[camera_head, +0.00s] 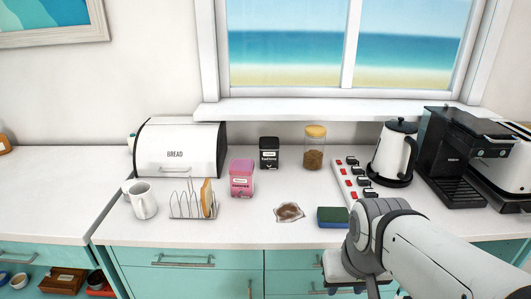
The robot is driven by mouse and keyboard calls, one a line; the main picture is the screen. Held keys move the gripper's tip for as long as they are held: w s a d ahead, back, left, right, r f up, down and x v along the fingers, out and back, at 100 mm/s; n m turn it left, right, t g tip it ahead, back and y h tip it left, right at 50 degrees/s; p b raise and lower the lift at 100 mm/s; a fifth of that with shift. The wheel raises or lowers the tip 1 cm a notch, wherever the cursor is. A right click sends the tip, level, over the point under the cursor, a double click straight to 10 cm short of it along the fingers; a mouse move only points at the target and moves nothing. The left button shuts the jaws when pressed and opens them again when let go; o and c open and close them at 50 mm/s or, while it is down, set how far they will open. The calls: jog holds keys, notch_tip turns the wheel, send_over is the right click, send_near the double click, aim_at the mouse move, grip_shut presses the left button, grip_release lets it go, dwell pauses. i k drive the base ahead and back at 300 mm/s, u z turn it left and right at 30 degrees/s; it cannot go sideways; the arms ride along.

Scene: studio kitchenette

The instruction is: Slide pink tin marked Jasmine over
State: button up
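A pink tin (241,182) with a pink lid and a small pale label stands upright on the white counter, left of the middle. The label's writing is too small to read. A black tin (269,153) with a white label stands behind it to the right, apart from it. My gripper (345,287) is at the lower right, low in front of the counter's front edge and well away from the pink tin. My arm partly hides it, and its fingers do not show clearly.
A toast rack (192,208) holding toast stands close left of the pink tin, with a white mug (143,201) and bread bin (180,149) beyond. A small dish or packet (289,212), sponge (333,217), glass jar (314,152) and power strip (352,180) are to the right.

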aim_at(241, 171)
jog(key=u, duration=2.35)
jog(key=k, duration=0.65)
jog(key=z, duration=0.8)
jog(key=i, duration=1.05)
jog(key=u, duration=0.1)
